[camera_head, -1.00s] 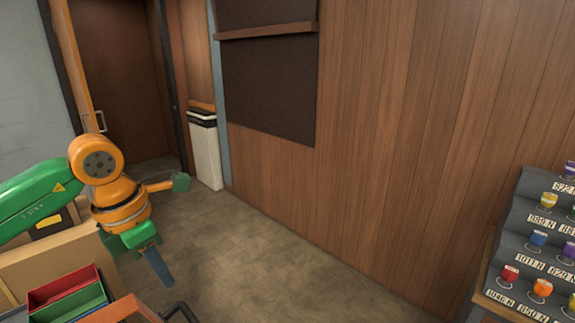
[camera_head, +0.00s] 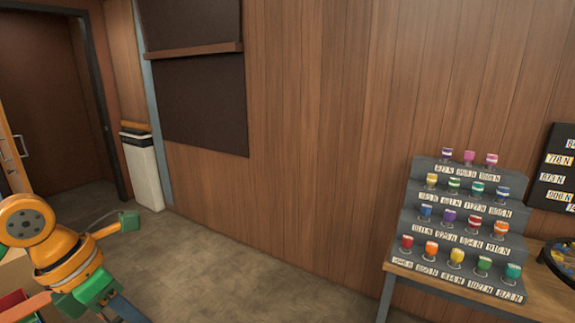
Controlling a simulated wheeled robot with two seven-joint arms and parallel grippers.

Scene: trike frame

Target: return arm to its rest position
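My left arm, orange and green, comes in at the left edge of the head view. Its orange joint (camera_head: 25,220) is bent, and the end with green blocks, my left gripper (camera_head: 98,288), hangs low in the lower left. A thin orange piece with a green tip (camera_head: 129,221) sticks out to the right from it. A blue-grey part points down and is cut off by the bottom edge. I see nothing held, but the fingers are not clear enough to tell open from shut. My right arm and gripper are out of view.
A stepped grey rack (camera_head: 462,215) with several coloured cups and number labels stands on a wooden table (camera_head: 395,272) at the right. A white bin (camera_head: 143,175) stands by the wall near the door (camera_head: 45,105). The floor (camera_head: 215,260) between is clear.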

